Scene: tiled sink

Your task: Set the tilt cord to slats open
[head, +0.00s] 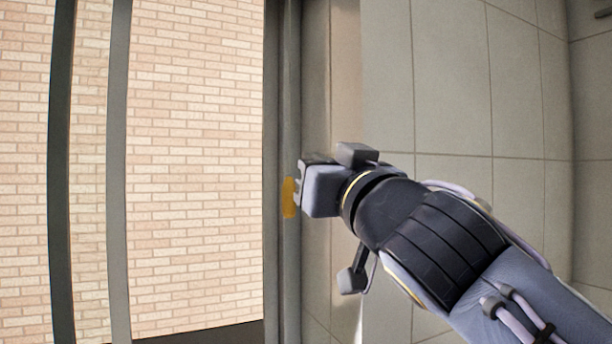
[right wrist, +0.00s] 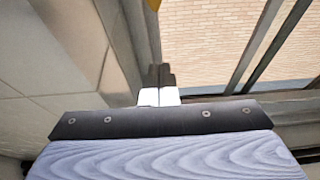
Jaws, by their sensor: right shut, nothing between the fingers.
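My right gripper (head: 299,190) reaches in from the lower right, shut and empty, with its tips at the grey window frame edge. Its two pale fingertips (right wrist: 159,97) are together in the right wrist view. A small yellow-orange piece (head: 288,198) is on the frame right beside the fingertips; I cannot tell if they touch. A bit of yellow (right wrist: 153,4) shows at the top edge of the right wrist view. I cannot make out a cord or blind slats for certain. My left gripper is not in view.
A window with dark vertical bars (head: 118,170) is at the left, with a pale brick wall (head: 195,150) behind it. Grey wall tiles (head: 450,80) fill the right side. The space in front of the window is clear.

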